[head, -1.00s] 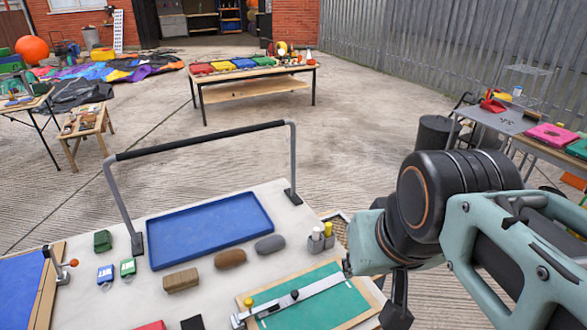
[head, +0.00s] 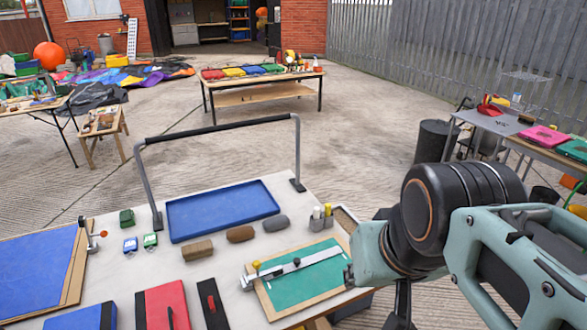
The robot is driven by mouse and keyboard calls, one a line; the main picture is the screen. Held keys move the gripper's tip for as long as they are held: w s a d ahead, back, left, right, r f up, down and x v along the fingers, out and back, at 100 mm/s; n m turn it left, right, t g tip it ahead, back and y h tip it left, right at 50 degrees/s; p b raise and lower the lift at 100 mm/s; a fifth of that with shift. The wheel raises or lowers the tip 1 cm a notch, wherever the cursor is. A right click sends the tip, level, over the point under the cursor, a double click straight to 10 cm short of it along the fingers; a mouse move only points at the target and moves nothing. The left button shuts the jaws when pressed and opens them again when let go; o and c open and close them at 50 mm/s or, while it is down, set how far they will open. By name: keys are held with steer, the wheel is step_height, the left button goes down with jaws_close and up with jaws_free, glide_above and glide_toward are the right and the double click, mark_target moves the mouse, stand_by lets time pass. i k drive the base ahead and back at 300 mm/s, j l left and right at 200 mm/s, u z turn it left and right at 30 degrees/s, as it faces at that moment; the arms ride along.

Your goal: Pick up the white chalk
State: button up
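A small white upright stick (head: 317,213), which looks like the white chalk, stands beside a yellow stick (head: 328,210) in a small grey holder (head: 321,224). The holder is at the right back of the white table (head: 225,277). The stick's lower part is hidden in the holder, and it is too small to be sure of. My gripper (head: 398,305) shows only as a dark part below my arm, right of the table's green board. It is apart from the holder, to its lower right. My arm hides most of it, so its opening and contents do not show.
A blue tray (head: 222,211), grey and brown blocks (head: 240,235) and a green board with a metal rule (head: 310,280) lie near the holder. A raised bar (head: 215,131) spans the table's back. Open concrete lies beyond.

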mark_target(317, 210)
steer(key=k+u, duration=0.15)
steer(key=u, duration=2.15)
steer(key=l+u, duration=0.35)
steer(key=k+l+u, duration=0.1)
steer(key=u, duration=0.2)
steer(key=k+l, duration=0.15)
steer(key=l, duration=0.2)
steer(key=k+l, duration=0.15)
steer(key=l, duration=0.2)
steer(key=k+l, duration=0.2)
steer(key=l, duration=0.15)
steer(key=k+l, duration=0.15)
steer(key=l, duration=0.2)
steer(key=k+l, duration=0.15)
steer(key=l, duration=0.2)
steer(key=k+l, duration=0.15)
steer(key=l, duration=0.2)
steer(key=k+l+z, duration=0.4)
steer(key=l, duration=0.25)
steer(key=l+z, duration=0.2)
steer(key=k+l, duration=0.05)
steer(key=l, duration=0.05)
